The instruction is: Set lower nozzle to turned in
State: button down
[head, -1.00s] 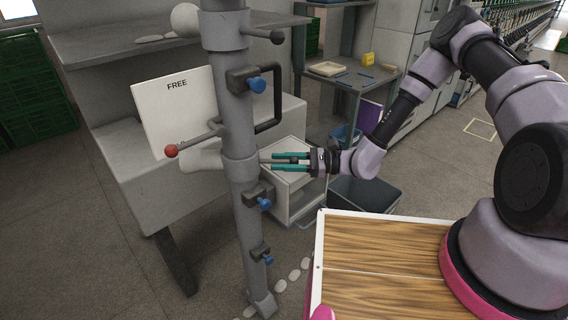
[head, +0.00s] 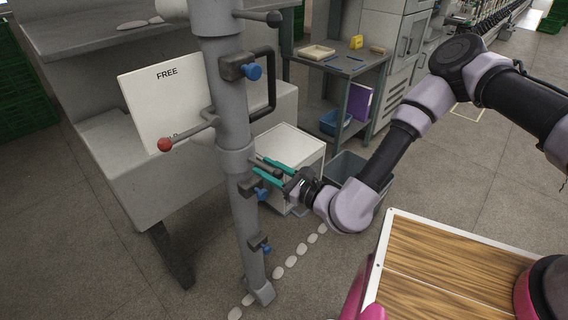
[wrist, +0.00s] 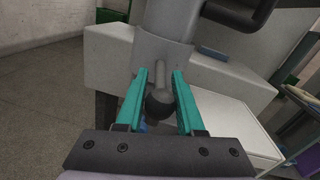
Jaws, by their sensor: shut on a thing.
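A grey upright post (head: 229,110) stands left of centre in the head view. My gripper (head: 271,169), with teal fingers, is at the post's right side at mid height. It is shut on a short grey lever with a dark ball knob, which sticks out from the post. In the wrist view the lever knob (wrist: 160,103) sits between the two fingers (wrist: 160,95). Below on the post are a blue-tipped black fitting (head: 262,193) close under my fingers and a lower blue-tipped fitting (head: 266,248). Which of them is the lower nozzle I cannot tell.
Higher on the post are another blue-tipped fitting (head: 253,72), a black loop handle (head: 271,90), a red-knobbed lever (head: 165,145) and a dark-knobbed lever (head: 273,18). A white FREE board (head: 165,105) stands behind. A white cabinet (head: 300,145) and grey bin (head: 345,165) are to the right.

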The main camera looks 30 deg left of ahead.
jog(key=shift+r+t, duration=0.15)
jog(key=shift+t, duration=0.15)
jog(key=c, duration=0.8)
grip_release()
jog(key=shift+c, duration=0.2)
